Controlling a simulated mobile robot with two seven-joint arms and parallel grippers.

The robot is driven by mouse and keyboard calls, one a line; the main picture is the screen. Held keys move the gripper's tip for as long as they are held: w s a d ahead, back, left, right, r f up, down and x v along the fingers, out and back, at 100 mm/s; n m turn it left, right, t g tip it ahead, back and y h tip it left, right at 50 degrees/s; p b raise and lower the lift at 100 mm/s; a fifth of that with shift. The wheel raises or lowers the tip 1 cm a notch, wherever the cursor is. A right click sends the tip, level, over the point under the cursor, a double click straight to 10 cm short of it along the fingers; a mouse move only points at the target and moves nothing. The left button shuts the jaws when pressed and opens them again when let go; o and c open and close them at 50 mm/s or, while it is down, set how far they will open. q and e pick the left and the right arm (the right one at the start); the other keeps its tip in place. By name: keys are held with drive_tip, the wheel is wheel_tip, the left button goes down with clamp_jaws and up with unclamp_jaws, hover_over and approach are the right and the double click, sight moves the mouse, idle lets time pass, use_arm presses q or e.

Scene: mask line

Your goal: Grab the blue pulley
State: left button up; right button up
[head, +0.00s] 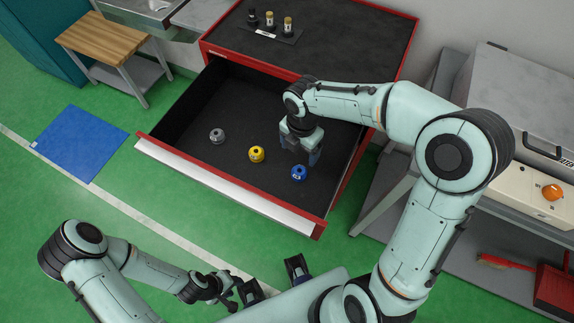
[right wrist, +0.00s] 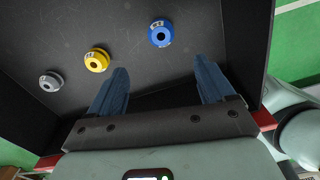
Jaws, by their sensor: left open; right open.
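The blue pulley (head: 299,173) lies on the dark floor of the open drawer (head: 215,185), near its front right. A yellow pulley (head: 256,154) and a grey pulley (head: 217,136) lie in a row to its left. My right gripper (head: 300,152) is open and empty, pointing down into the drawer just behind the blue pulley. In the right wrist view the blue pulley (right wrist: 160,33) shows beyond the gap between the open fingers (right wrist: 160,75), not between them. My left gripper (head: 270,281) is open and empty, low in front of the drawer.
The red cabinet (head: 320,38) has a dark top with several small parts on a black stand (head: 268,32) at the back. Drawer walls enclose the pulleys. A grey bench with an orange-knobbed machine (head: 535,190) stands at the right. A blue mat (head: 80,143) lies on the green floor.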

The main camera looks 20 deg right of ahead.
drive_tip(key=b, duration=0.1)
hover_over(300, 169)
drive_tip(key=f, duration=0.7)
drive_tip(key=shift+s+a+f, duration=0.25)
drive_tip(key=shift+a+f, duration=0.05)
drive_tip(key=shift+a, duration=0.1)
drive_tip(key=shift+d+f+b, duration=0.2)
drive_tip(key=shift+f, duration=1.25)
drive_tip(key=shift+d+f+b, duration=0.15)
drive_tip(key=shift+f, duration=1.3)
drive_tip(key=c, duration=1.1)
